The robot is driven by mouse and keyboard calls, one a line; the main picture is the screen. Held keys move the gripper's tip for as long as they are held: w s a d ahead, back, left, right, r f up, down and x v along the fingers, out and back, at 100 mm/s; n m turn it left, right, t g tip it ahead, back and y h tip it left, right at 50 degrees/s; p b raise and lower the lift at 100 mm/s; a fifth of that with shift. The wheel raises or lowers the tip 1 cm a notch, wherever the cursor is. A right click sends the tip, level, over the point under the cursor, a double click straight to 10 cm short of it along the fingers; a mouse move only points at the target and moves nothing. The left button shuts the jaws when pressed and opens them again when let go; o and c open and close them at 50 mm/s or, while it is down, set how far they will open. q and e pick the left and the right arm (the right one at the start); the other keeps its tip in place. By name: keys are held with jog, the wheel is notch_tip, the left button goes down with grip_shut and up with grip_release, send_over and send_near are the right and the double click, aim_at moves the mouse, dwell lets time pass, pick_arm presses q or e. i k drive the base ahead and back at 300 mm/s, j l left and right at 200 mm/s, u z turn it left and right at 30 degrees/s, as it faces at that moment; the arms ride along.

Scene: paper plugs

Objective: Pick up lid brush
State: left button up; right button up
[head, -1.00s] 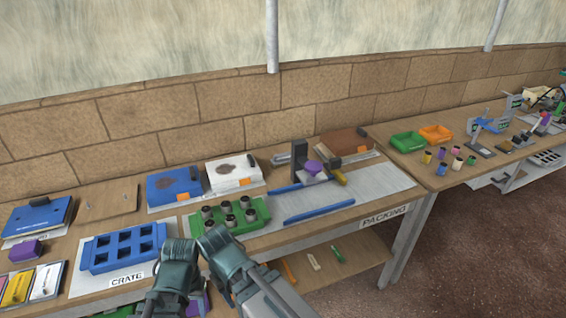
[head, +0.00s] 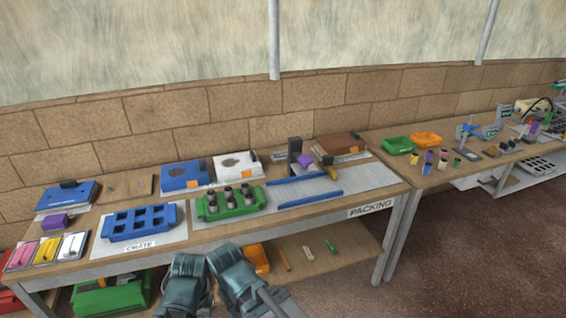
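I cannot single out the lid brush for certain. A blue lid-like block with a black grip (head: 67,195) lies at the back left of the table. Teal parts of my two arms show at the bottom centre, in front of the table. My gripper fingertips are not visible, and nothing held shows.
The near table (head: 200,239) carries a blue crate (head: 138,222), a green tray of dark-topped cylinders (head: 206,208), and blue and white boxes. A second table (head: 425,188) with green and orange bins adjoins on the right. Bins stand on the lower shelf. Brown floor (head: 470,270) is open at right.

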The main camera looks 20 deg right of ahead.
aim_at(281, 157)
jog(key=u, duration=1.25)
jog(key=l+u, duration=0.45)
jog(key=k+l, duration=0.1)
jog(key=l, duration=3.55)
